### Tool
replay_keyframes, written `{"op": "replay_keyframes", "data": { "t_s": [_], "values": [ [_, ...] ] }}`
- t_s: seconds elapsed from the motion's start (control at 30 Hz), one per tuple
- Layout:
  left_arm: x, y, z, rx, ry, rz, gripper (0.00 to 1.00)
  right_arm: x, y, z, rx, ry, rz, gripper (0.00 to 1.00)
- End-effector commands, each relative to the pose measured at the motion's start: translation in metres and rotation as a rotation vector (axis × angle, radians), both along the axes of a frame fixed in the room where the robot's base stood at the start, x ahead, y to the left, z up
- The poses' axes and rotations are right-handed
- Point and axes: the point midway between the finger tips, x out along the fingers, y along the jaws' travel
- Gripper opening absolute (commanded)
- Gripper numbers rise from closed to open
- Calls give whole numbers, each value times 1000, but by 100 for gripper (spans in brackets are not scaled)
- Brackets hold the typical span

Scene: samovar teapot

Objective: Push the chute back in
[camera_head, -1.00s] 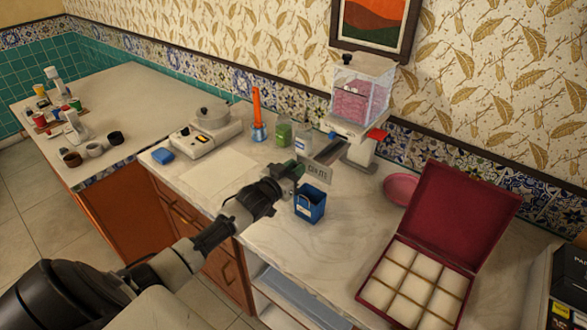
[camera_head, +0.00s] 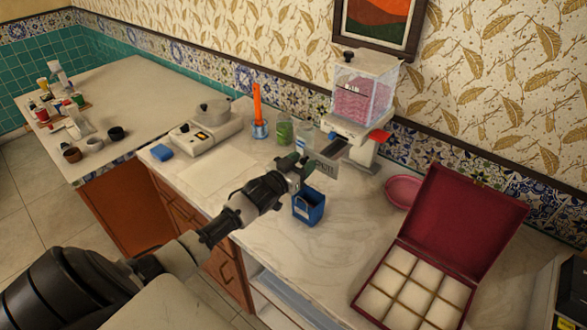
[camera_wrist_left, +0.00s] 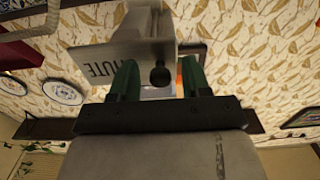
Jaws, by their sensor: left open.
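The chute (camera_head: 326,168) is a grey metal tray with a lettered front plate. It sticks out toward the front left from the base of the white dispenser (camera_head: 360,152), which has a clear hopper of pink contents. My left gripper (camera_head: 302,166) is at the chute's front plate. In the left wrist view the plate (camera_wrist_left: 103,58) shows part of the word CHUTE. A dark round knob (camera_wrist_left: 160,76) sits between the spread green fingers of my left gripper (camera_wrist_left: 160,82), with gaps on both sides. My right gripper is not in view.
A blue bin (camera_head: 308,207) stands just below the chute's front. A bottle (camera_head: 304,139) and a green jar (camera_head: 284,133) stand behind my gripper. A pink bowl (camera_head: 404,191) and an open red box (camera_head: 408,291) are to the right.

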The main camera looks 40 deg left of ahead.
Motion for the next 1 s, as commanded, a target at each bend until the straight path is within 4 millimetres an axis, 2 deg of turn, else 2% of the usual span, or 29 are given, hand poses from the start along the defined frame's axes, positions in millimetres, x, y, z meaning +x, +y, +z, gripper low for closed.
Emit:
{"op": "replay_keyframes", "data": {
  "t_s": [0.13, 0.4, 0.6, 0.8, 1.0],
  "values": [
    [-18, 1, -3, 0, 2, -1, 48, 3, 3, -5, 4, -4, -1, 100],
    [-67, 5, -5, 0, 5, -1, 48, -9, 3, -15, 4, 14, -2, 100],
    [-92, 7, -3, 0, 5, 0, 48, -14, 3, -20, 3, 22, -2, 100],
    [-102, 8, -2, 1, 4, 0, 48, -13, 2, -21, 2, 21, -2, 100],
    [-102, 8, -1, 1, 3, 0, 48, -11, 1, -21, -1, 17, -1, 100]
  ]
}}
